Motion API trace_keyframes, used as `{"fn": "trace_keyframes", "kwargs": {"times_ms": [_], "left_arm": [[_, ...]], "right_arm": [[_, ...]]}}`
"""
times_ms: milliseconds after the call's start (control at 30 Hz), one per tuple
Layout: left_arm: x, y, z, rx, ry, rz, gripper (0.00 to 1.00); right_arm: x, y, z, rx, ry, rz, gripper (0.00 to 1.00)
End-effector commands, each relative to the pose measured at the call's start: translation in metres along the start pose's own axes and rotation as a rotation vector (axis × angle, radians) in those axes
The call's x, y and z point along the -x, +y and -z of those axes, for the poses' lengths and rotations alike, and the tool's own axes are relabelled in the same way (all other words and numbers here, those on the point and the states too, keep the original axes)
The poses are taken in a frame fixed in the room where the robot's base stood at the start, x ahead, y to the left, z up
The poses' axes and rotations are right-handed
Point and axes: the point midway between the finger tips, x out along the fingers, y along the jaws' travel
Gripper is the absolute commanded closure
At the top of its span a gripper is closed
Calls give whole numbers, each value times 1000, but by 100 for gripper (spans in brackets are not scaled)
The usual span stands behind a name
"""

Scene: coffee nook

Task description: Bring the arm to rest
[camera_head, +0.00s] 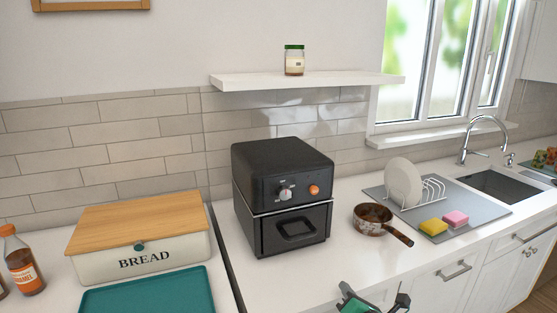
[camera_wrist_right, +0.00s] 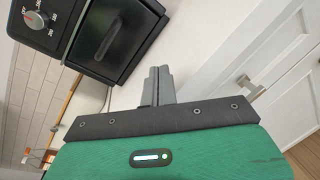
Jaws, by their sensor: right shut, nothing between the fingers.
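My right gripper (camera_head: 372,301) shows at the bottom edge of the head view, in front of the counter, with green and dark grey parts. In the right wrist view its two grey fingers (camera_wrist_right: 158,84) are together, with nothing between them. The gripper is apart from the objects on the counter. Most of my right arm is out of the head view. My left gripper is not in view.
A black air fryer (camera_head: 284,198) stands on the white counter (camera_head: 350,262), with its drawer closed. A brown pan (camera_head: 373,217) sits to its right, near the dish rack (camera_head: 425,190) and sponges. A bread box (camera_head: 145,262) and teal tray (camera_head: 150,292) are left. Cabinet doors (camera_wrist_right: 255,70) are below.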

Motion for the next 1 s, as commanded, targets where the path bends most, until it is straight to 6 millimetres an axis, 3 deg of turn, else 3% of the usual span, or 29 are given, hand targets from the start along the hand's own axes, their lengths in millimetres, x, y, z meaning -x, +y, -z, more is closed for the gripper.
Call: {"fn": "trace_keyframes", "kwargs": {"times_ms": [267, 600, 1000], "left_arm": [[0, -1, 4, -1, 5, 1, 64], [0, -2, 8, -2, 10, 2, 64], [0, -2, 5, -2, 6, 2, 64]], "right_arm": [[78, -36, 62, -770, 22, 323, 100], [212, -83, 126, -1620, -162, 850, 100], [323, -98, 156, -2060, -478, 1250, 100]]}}
